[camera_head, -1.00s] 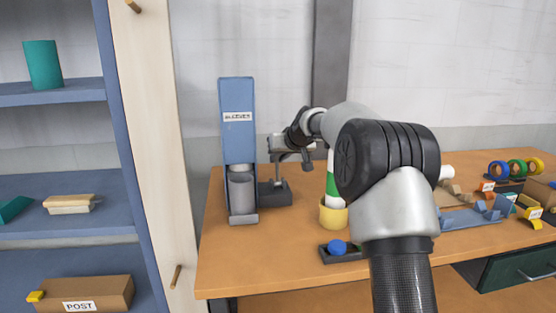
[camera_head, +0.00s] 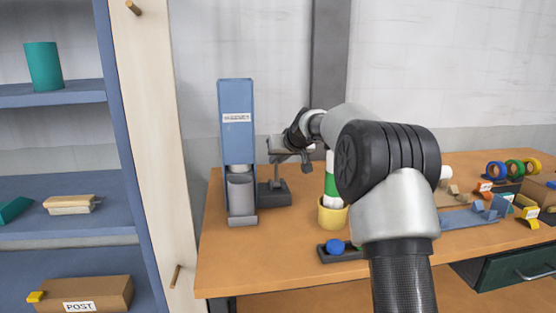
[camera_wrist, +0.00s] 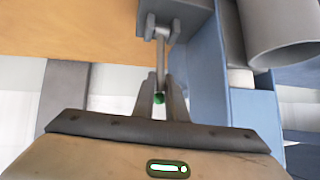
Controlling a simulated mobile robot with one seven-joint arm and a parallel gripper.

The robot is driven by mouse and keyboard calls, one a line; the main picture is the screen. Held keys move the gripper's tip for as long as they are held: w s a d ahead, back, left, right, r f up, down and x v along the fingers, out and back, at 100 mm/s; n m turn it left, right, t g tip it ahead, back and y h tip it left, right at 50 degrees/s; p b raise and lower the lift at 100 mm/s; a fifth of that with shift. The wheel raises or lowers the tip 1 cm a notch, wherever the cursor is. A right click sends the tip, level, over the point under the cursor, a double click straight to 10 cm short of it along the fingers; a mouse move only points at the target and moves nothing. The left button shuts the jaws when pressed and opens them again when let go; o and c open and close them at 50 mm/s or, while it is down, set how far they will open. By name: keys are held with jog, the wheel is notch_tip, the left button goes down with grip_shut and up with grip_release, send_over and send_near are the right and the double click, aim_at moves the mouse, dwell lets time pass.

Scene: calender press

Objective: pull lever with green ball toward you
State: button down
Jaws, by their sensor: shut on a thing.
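The green ball (camera_wrist: 159,98) is at the end of a thin grey lever rod (camera_wrist: 161,58) in the wrist view. The rod comes from a grey bracket (camera_wrist: 153,15) beside the blue press. My gripper (camera_wrist: 159,95) is shut on the green ball, with its fingers on either side and part of the ball showing between them. In the head view the lever's dark base (camera_head: 275,193) stands on the table, right of the blue press (camera_head: 237,150). My gripper (camera_head: 279,152) is above that base; the ball is hidden there.
A green-and-white bottle (camera_head: 331,190) in a yellow holder (camera_head: 332,215) stands right of the lever. A blue button (camera_head: 335,246) is on a dark box in front. Tape rolls (camera_head: 515,168) and small parts are at the right. A shelf (camera_head: 60,95) is at the left.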

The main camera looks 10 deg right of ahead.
jog(key=shift+a+r, duration=0.3)
jog(key=shift+a, duration=0.25)
jog(key=c, duration=1.7)
grip_release()
jog(key=shift+s+r, duration=0.1)
jog(key=shift+s, duration=0.05)
jog(key=shift+c, duration=0.2)
jog(key=v, duration=1.7)
jog(key=shift+s+d+p, duration=0.2)
jog(key=shift+p, duration=0.2)
